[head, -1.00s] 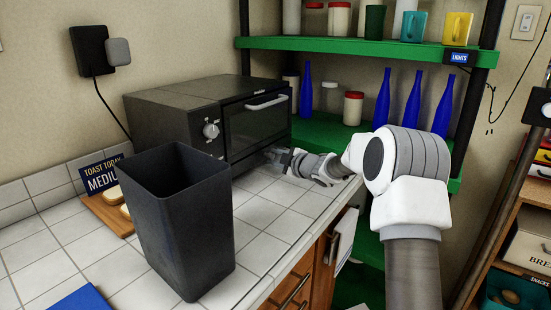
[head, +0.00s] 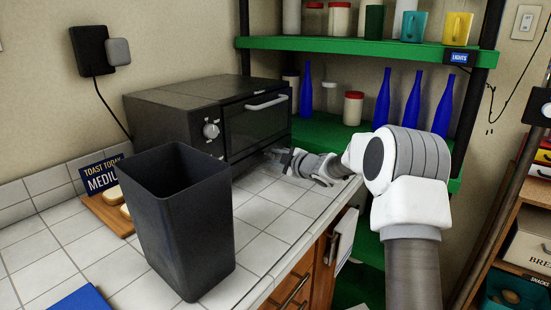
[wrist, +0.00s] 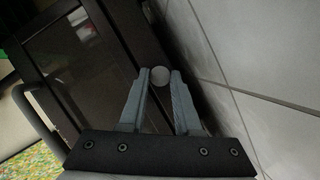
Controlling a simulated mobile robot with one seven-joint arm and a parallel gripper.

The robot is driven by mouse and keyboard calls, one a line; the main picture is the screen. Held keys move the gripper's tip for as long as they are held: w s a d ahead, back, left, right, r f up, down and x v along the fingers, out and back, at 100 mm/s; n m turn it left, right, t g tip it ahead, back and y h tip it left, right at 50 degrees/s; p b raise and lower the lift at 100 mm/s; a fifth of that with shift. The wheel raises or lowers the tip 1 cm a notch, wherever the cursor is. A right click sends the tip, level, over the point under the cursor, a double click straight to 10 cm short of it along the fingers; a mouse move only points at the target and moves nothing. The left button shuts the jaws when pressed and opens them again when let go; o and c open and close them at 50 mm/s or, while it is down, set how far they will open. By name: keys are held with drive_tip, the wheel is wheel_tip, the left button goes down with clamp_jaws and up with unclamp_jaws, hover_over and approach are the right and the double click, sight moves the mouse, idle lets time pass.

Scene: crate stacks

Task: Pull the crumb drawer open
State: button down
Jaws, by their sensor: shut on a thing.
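The dark toaster oven (head: 180,120) stands on the tiled counter, its glass door (head: 258,122) shut. My gripper (head: 272,154) is low at the oven's front, just above the tiles. The crumb drawer's front (wrist: 143,38) appears as a dark strip by the knob. I cannot tell whether the drawer stands out from the oven. In the head view the knob is hidden by my gripper.
A tall black bin (head: 180,225) stands on the counter in front of the oven. A board with bread (head: 108,215) and a sign (head: 102,174) are at the left. Green shelves (head: 340,45) with blue bottles (head: 412,100) are behind my arm. Tiles right of the bin are clear.

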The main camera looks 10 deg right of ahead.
drive_tip(key=s+d+p, duration=0.1)
drive_tip(key=s+d, duration=1.3)
drive_tip(key=shift+s+d+p, duration=0.35)
drive_tip(key=shift+p, duration=0.05)
drive_tip(key=c, duration=0.6)
unclamp_jaws()
drive_tip(key=p+v, duration=0.2)
drive_tip(key=v, duration=1.5)
drive_tip(key=shift+s, duration=0.2)
drive_tip(key=shift+r, duration=0.1)
